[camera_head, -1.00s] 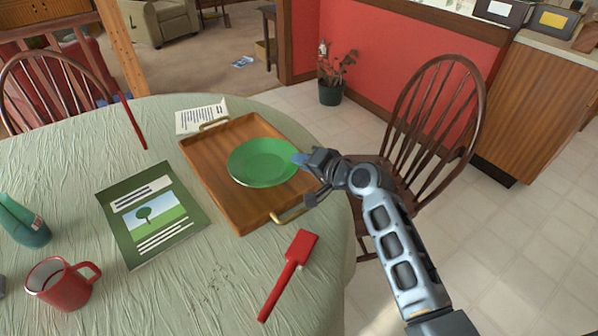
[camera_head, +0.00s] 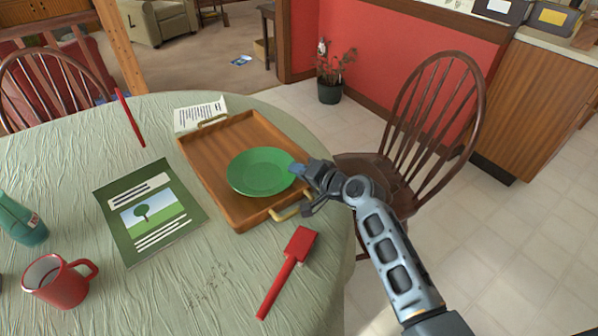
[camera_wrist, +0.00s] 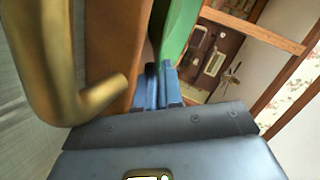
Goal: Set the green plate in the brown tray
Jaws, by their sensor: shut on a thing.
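The green plate (camera_head: 260,171) is over the brown wooden tray (camera_head: 212,166), toward its right side. My gripper (camera_head: 298,170) is shut on the plate's right rim. In the wrist view the blue fingertips (camera_wrist: 165,88) pinch the green plate (camera_wrist: 178,30) at its edge, close beside the tray's wooden wall (camera_wrist: 103,45). The tray's brass handle (camera_wrist: 48,65) is near the fingers there. I cannot tell whether the plate's underside touches the tray floor.
A red spatula-like tool (camera_head: 290,268) lies in front of the tray. A green booklet (camera_head: 150,213), a red mug (camera_head: 60,281) and a teal bottle (camera_head: 22,222) are to the left. Paper (camera_head: 200,113) lies behind the tray. A wooden chair (camera_head: 432,120) stands at the right.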

